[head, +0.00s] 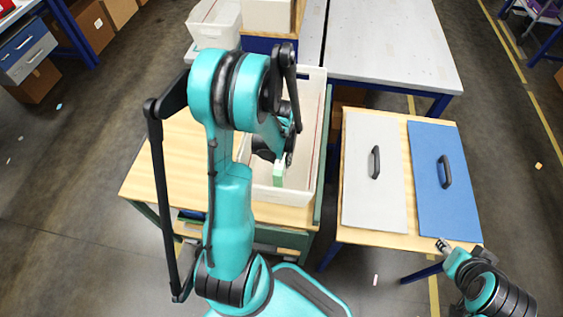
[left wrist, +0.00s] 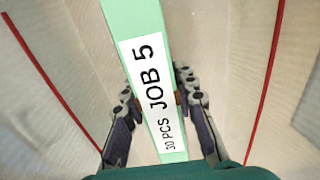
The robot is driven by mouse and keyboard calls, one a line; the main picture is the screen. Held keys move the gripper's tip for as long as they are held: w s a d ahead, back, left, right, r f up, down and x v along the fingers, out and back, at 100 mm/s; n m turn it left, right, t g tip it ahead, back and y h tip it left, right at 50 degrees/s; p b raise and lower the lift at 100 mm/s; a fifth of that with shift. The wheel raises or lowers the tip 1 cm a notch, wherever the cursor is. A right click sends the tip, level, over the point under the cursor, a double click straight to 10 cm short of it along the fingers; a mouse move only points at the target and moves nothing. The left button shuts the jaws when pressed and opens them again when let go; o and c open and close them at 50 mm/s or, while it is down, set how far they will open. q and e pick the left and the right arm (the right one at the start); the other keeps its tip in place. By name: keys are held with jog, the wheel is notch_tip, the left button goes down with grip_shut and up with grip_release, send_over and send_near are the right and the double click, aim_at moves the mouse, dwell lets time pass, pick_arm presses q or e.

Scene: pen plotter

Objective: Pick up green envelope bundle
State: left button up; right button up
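The green envelope bundle (head: 279,174) is inside the opening of the white bin (head: 309,150), partly hidden by my left arm. In the left wrist view the bundle (left wrist: 140,62) is a narrow pale green block with a white label reading "JOB 5" and "30 PCS". My left gripper (left wrist: 156,97) has one finger against each side of the bundle, close to a brown band, and looks shut on it. I cannot tell whether the bundle touches the bin floor. My right gripper (head: 443,246) is near the front edge of the right table, apart from the bundle; its fingers are too small to read.
The bin stands on a wooden-topped table (head: 160,180). On the right table, a grey panel (head: 372,205) and a blue panel (head: 450,205) each have a dark handle. Other white bins (head: 214,22) and a grey table (head: 395,45) are behind.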

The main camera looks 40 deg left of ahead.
pick_arm(q)
grip_shut()
